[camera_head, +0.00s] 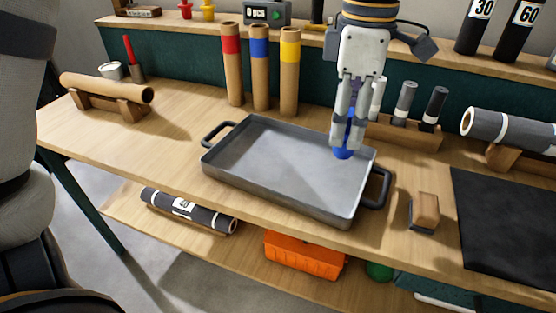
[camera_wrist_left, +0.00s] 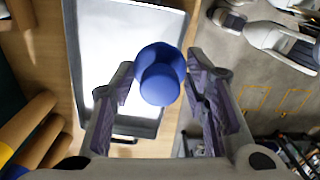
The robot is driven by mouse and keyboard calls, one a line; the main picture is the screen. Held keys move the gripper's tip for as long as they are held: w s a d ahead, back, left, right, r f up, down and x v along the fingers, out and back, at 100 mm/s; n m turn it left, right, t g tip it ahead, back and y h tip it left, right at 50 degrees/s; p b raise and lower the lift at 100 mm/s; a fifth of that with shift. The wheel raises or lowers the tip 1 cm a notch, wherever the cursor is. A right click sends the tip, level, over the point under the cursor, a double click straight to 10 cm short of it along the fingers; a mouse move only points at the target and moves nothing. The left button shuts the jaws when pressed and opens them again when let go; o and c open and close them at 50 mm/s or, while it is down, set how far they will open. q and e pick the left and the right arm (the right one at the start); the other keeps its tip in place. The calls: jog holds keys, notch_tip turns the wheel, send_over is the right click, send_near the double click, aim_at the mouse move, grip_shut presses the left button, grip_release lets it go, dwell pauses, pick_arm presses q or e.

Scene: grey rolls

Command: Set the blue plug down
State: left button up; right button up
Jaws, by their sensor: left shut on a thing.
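My left gripper (camera_head: 346,140) points down over the far right part of the grey metal tray (camera_head: 240,178). It is shut on the blue plug (camera_head: 343,153), whose rounded blue end shows below the fingertips. In the left wrist view the blue plug (camera_wrist_left: 160,80) sits between the two fingers, with the tray (camera_wrist_left: 150,122) beyond it. I cannot tell whether the plug touches the tray floor. The rest of the tray is empty. My right gripper is not in view.
Behind the tray stand three brown tubes with red, blue and yellow bands (camera_head: 260,75). A wooden rack (camera_head: 410,133) holds small cylinders right of the gripper. A wooden block (camera_head: 425,208) and a black mat (camera_head: 505,220) lie to the right.

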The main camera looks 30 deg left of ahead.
pick_arm(q)
jog(key=w+a+f, duration=0.1)
jog(key=a+f, duration=0.2)
jog(key=a, duration=0.1)
jog(key=w+a+f, duration=0.2)
jog(key=a+f, duration=0.1)
jog(key=a, duration=0.1)
jog(key=w+a+f+b, duration=0.1)
jog(key=w+a+f, duration=0.1)
jog(key=a+f, duration=0.2)
jog(key=shift+a, duration=0.35)
notch_tip(320, 180, down, 3)
jog(key=shift+a+f, duration=0.1)
jog(key=o, duration=1.2)
jog(key=shift+o, duration=0.2)
